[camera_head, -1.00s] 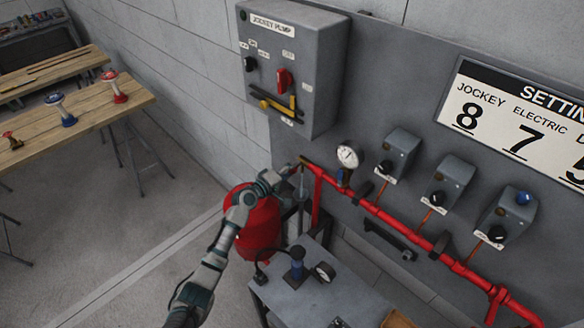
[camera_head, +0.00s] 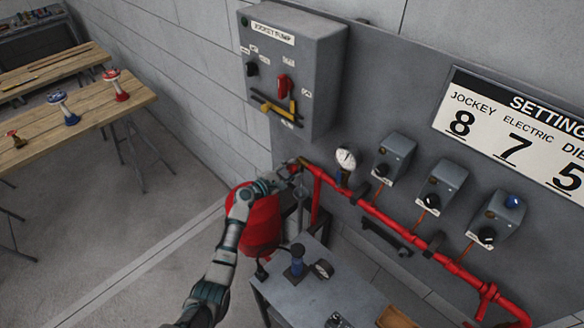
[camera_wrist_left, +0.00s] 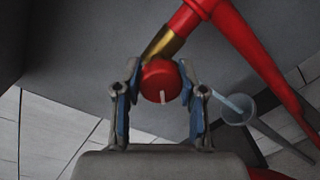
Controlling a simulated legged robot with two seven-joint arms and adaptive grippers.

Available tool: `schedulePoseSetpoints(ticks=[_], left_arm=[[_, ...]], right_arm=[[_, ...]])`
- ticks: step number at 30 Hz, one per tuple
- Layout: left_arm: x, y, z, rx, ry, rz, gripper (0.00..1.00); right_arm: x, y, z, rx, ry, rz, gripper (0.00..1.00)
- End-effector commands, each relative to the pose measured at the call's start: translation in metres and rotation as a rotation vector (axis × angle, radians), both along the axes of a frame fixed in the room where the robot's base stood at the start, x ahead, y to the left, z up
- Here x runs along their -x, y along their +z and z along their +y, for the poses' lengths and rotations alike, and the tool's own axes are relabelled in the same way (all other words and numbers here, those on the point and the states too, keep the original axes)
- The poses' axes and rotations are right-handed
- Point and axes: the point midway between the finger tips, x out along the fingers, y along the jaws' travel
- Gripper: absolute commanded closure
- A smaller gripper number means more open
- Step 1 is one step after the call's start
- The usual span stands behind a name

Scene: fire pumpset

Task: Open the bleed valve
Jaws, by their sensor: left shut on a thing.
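The bleed valve's round red knob (camera_wrist_left: 160,80), with a white mark on its face, sits at the end of a brass fitting (camera_wrist_left: 166,46) on the red pipe (camera_wrist_left: 245,45). My left gripper (camera_wrist_left: 159,88) has one finger on each side of the knob and is shut on it. In the head view my left gripper (camera_head: 290,170) is at the left end of the red pipe (camera_head: 375,208), below the jockey pump box (camera_head: 315,75). The knob is small and mostly hidden there by the gripper. My right gripper is not in view.
A pressure gauge (camera_head: 345,159) and three grey switch boxes (camera_head: 440,187) line the pipe to the right. A red tank (camera_head: 262,225) stands below the arm. A small grey table (camera_head: 300,292) holds a blue-handled item. A grey funnel (camera_wrist_left: 236,108) is right of the knob.

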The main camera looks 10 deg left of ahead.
Motion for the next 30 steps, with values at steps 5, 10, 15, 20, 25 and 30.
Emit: schedulePoseSetpoints(ticks=[5, 10, 15, 20, 25, 30], left_arm=[[-0.0005, -0.0001, 0.0012, 0.066, 0.004, 0.044, 0.95], [-0.0003, -0.0013, 0.0012, 0.099, 0.003, 0.068, 0.95], [0.0, -0.0023, 0.0013, 0.111, 0.003, 0.077, 0.95], [0.0002, -0.0031, 0.001, 0.112, 0.002, 0.079, 0.95], [0.0004, -0.0038, 0.0008, 0.111, 0.002, 0.079, 0.95], [0.0004, -0.003, 0.0004, 0.111, 0.001, 0.078, 0.34]], right_arm=[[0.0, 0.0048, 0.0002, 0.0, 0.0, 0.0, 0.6], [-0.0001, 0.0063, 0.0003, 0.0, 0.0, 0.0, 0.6], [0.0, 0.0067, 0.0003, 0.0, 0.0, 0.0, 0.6], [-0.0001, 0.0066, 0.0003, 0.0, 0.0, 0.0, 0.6], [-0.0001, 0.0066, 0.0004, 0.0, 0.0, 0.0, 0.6], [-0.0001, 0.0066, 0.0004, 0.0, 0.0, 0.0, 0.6]])
